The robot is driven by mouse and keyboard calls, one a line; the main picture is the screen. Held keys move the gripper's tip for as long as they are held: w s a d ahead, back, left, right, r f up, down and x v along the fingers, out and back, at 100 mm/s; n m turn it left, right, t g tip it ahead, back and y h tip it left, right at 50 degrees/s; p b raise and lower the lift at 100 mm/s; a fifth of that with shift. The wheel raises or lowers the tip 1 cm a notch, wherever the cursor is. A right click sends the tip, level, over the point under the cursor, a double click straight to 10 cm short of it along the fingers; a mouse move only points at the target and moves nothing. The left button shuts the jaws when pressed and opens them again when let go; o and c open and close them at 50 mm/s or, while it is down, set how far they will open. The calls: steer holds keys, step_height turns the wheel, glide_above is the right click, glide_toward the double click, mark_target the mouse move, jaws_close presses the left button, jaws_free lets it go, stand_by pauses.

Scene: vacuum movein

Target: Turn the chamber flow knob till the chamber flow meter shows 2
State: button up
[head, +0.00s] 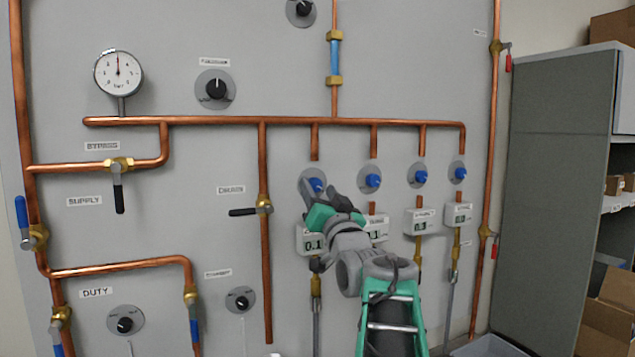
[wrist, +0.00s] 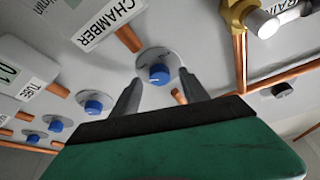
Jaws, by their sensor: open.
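The chamber flow knob is the blue knob on a round grey plate, leftmost of the row in the head view (head: 317,185). In the wrist view the blue knob (wrist: 159,74) shows beside the CHAMBER label (wrist: 108,22), with a white mark on its face. My gripper (head: 314,194) is at this knob and partly hides it. In the wrist view my gripper (wrist: 159,84) is open, with one finger on each side of the knob; I cannot tell whether they touch it. The chamber flow meter (head: 305,243) below reads 0.1, its right side hidden by my arm.
More blue knobs (head: 373,181) and meters (head: 420,222) stand to the right, on copper pipes. The drain valve handle (head: 243,212) is to the left. A pressure gauge (head: 118,75) is at upper left. A grey cabinet (head: 555,190) stands at right.

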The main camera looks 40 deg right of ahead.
steer(key=shift+w+d+r, duration=0.2)
steer(key=shift+w, duration=0.25)
jaws_close()
steer(key=shift+f, duration=0.1)
